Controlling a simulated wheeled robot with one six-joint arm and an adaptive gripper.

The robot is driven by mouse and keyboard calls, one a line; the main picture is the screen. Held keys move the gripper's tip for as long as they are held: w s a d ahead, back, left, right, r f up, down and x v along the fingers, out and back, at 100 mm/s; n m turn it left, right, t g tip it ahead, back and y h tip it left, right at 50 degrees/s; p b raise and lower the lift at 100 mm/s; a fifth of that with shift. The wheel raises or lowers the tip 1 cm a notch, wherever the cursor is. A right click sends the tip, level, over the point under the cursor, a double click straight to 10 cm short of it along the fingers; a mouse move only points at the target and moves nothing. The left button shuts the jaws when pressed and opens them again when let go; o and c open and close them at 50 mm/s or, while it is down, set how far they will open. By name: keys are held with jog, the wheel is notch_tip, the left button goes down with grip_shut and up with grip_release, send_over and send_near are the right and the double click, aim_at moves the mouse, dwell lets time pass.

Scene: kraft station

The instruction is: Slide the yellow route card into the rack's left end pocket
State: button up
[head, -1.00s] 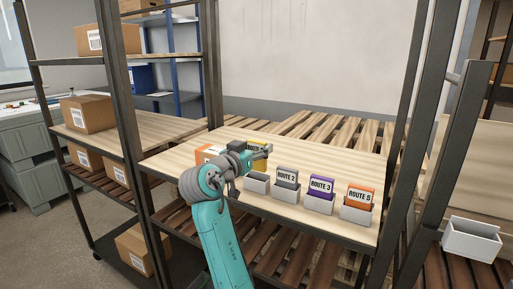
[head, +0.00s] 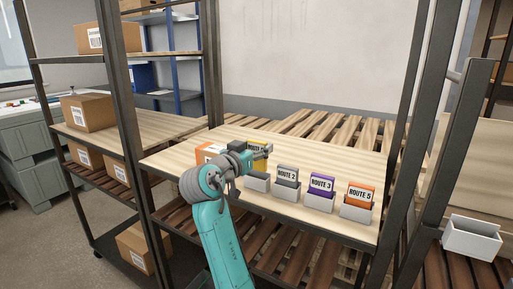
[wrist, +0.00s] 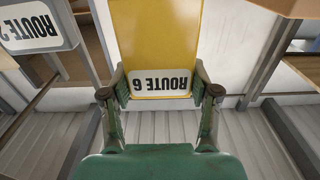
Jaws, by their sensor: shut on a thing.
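The yellow route card (head: 261,163) is held by my gripper (head: 258,152) behind and above the rack's left end pocket (head: 257,183). In the wrist view the yellow card (wrist: 156,45) shows its white label, ROUTE 6, upside down between the two fingers. My gripper (wrist: 158,88) is shut on the card's edges there. The left end pocket is light grey and appears empty; my arm hides part of its left side. The card's lower edge looks apart from the pocket, but the exact gap cannot be told.
Rack pockets to the right hold a grey ROUTE 2 card (head: 287,175), a purple ROUTE 3 card (head: 321,186) and an orange ROUTE 5 card (head: 360,195). An orange item (head: 208,151) is partly hidden behind my arm. A dark shelf post (head: 134,110) stands at left.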

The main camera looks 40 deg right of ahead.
aim_at(256, 162)
jog(key=shift+f, duration=2.2)
dwell(0.7)
jog(key=o, duration=1.1)
